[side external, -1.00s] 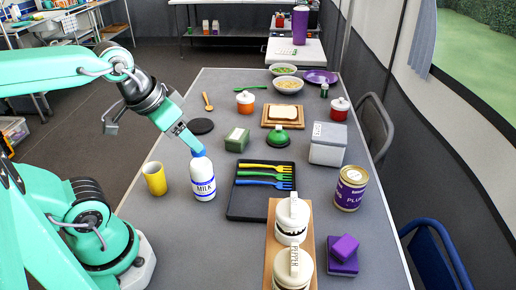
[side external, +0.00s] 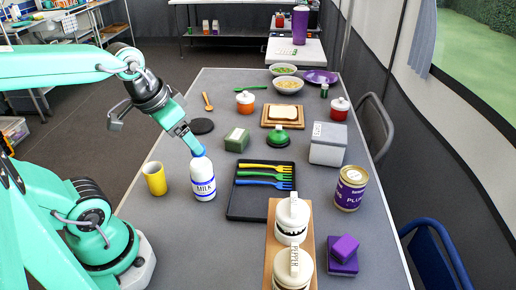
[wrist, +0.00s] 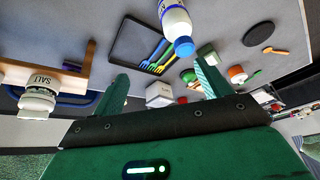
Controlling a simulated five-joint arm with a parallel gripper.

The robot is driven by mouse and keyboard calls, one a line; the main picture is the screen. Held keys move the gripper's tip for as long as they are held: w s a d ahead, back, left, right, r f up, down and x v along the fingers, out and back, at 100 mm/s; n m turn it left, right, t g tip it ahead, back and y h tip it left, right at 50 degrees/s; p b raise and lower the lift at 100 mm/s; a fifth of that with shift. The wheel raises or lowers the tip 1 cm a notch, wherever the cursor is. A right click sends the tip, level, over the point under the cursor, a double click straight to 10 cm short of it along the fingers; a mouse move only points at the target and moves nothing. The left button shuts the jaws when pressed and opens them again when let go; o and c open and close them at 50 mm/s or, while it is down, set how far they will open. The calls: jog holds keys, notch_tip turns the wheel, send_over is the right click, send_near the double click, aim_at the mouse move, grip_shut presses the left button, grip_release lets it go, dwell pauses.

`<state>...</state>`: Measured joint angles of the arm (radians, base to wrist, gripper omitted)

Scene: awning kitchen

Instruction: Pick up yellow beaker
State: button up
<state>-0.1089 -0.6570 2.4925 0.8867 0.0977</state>
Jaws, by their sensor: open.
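The yellow beaker (side external: 155,178) stands upright near the left edge of the grey table, close to my base. It does not show in the wrist view. A white milk bottle (side external: 203,180) with a blue cap stands just right of it. My gripper (side external: 195,146) is above and behind the beaker to its right, overlapping the bottle's cap in the picture; I cannot tell whether they touch. In the wrist view my gripper (wrist: 162,84) is open with nothing between its fingers, and the milk bottle (wrist: 174,22) lies past the fingertips.
A black tray (side external: 244,214) of coloured forks lies right of the bottle. A black coaster (side external: 201,126) and a green box (side external: 237,140) are farther back. Salt and pepper pots (side external: 292,219) stand at the front. The table around the beaker's near side is bare.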

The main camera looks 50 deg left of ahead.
jog(key=a+f+g, duration=0.3)
jog(key=a+f, duration=0.3)
jog(key=a, duration=0.3)
jog(key=g, duration=0.2)
send_over(154, 175)
jog(key=a, duration=0.3)
notch_tip(154, 175, down, 6)
jog(key=shift+w+d+r+n+h, duration=0.1)
jog(key=shift+w+n+h, duration=0.2)
jog(key=shift+w, duration=0.1)
jog(key=shift+f, duration=1.3)
jog(key=shift+f, duration=0.1)
jog(key=shift+f, duration=2.5)
jog(key=shift+c, duration=0.3)
jog(key=c, duration=1)
